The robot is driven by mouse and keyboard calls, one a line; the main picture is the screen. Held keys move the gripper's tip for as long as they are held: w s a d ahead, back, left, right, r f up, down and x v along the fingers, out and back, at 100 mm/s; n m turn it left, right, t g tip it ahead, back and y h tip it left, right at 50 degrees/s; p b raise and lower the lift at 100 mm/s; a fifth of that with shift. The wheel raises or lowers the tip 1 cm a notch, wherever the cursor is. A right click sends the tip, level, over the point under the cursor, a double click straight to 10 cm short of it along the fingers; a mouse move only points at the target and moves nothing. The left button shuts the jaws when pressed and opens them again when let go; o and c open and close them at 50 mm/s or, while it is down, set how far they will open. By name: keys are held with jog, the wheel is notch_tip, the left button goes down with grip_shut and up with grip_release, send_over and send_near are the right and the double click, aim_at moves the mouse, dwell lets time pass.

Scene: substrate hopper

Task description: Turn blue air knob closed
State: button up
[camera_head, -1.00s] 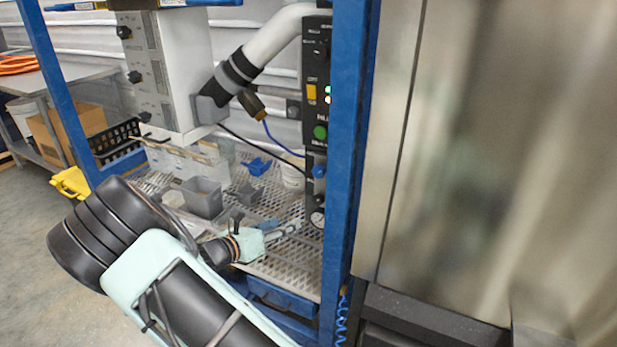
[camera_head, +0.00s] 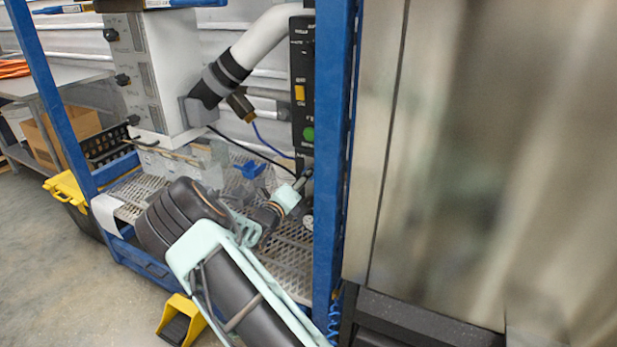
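My gripper (camera_head: 304,180) is at the lower part of the black control panel (camera_head: 302,75), beside the blue frame post. Its fingertips point up and right and lie over or against the panel's lower section. The blue air knob does not show clearly now; the gripper seems to cover its place below the green button (camera_head: 308,134). I cannot tell whether the fingers touch the knob or how far apart they are.
A blue post (camera_head: 333,150) stands just right of the panel. A blue winged part (camera_head: 250,168) lies on the perforated shelf (camera_head: 290,255). A white box unit (camera_head: 170,70) and a grey hose cuff (camera_head: 226,74) are behind. A yellow foot pedal (camera_head: 181,322) is on the floor.

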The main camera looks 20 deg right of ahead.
jog(key=shift+x, duration=1.15)
jog(key=c, duration=1.2)
